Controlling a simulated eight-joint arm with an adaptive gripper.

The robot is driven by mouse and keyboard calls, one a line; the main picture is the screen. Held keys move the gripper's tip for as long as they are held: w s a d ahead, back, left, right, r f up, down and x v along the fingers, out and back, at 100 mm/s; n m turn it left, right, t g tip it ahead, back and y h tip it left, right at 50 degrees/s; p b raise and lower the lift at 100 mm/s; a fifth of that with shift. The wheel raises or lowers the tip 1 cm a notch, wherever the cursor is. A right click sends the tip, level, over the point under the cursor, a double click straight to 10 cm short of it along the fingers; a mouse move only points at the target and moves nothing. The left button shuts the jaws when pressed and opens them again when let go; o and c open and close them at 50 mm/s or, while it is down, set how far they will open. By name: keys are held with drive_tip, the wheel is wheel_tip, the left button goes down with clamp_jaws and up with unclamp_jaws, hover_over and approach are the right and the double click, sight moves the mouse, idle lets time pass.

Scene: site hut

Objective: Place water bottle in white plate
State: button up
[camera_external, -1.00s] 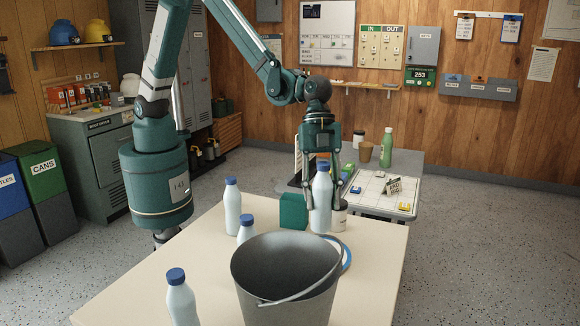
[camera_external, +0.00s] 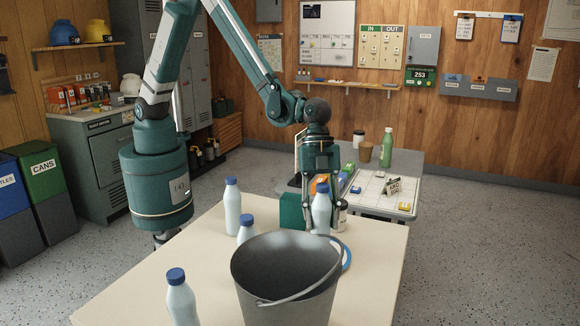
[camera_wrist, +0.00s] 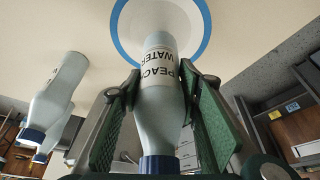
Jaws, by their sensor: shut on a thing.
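My gripper (camera_external: 322,226) is shut on a pale water bottle (camera_external: 321,204) with a blue cap, held upright behind the grey bucket. In the wrist view the same bottle (camera_wrist: 158,105) sits between both green-padded fingers (camera_wrist: 160,78), its label reading PEACH WATER. The white plate with a blue rim (camera_wrist: 204,40) lies around the bottle's base in that view. I cannot tell whether the base touches the plate. In the external view only a blue arc of the plate's rim (camera_external: 347,257) shows; the bucket hides the rest.
The grey bucket (camera_external: 285,278) with its handle stands at the table's front. Other blue-capped bottles stand left of it (camera_external: 232,207), (camera_external: 246,230), (camera_external: 181,298). A green box (camera_external: 291,211) is just left of my gripper. The table's left part (camera_external: 140,278) has free room.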

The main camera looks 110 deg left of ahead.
sight(321, 229)
drive_tip(key=shift+f, duration=1.85)
drive_tip(key=shift+f+b, duration=0.15)
drive_tip(key=shift+b, duration=0.2)
drive_tip(key=o, duration=1.1)
drive_tip(key=shift+r, duration=0.2)
drive_tip(key=shift+p+v, duration=0.8)
drive_tip(key=shift+v, duration=5.2)
